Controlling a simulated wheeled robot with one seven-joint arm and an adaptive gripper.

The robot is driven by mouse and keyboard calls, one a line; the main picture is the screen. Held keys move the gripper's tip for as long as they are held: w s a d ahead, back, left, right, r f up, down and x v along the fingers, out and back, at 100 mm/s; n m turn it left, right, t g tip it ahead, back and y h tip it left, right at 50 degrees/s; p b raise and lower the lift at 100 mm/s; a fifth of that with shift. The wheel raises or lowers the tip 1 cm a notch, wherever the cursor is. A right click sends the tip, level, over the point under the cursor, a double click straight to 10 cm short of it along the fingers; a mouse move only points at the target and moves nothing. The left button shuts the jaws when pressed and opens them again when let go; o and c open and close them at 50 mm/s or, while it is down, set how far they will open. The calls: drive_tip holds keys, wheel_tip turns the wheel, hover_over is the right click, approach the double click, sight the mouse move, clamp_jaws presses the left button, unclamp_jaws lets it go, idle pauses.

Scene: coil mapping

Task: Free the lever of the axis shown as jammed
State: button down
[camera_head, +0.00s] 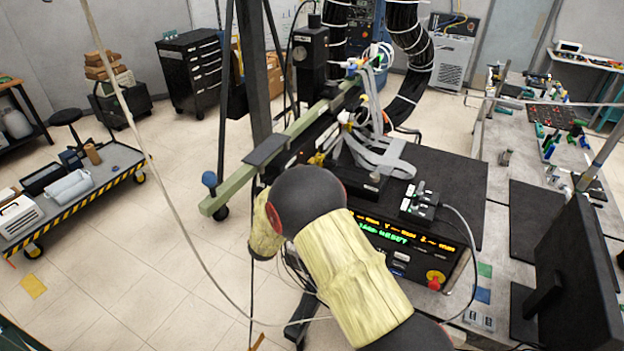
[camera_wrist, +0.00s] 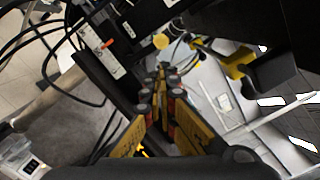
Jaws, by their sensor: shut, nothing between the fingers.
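A black control box has a lit display (camera_head: 405,235) with orange and green text. My arm covers its left part, and I cannot read for sure which axis it names. A small black lever block (camera_head: 419,204) with several short levers stands on top of the box. My gripper (camera_wrist: 163,84) shows in the wrist view, with yellow fingers and dark tips. It is shut and empty, pointing at dark machine parts. A yellow round knob (camera_wrist: 160,41) lies just beyond its tips. In the head view my gripper is hidden behind my arm. I cannot tell which lever is jammed.
A green rail (camera_head: 238,186) runs left of the box, with cables above it. A red stop button (camera_head: 436,279) is at the box's front right. A dark monitor (camera_head: 570,285) stands at right. A striped cart (camera_head: 70,190) stands left; floor between is mostly clear.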

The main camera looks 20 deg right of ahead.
drive_tip(key=shift+v, duration=1.25)
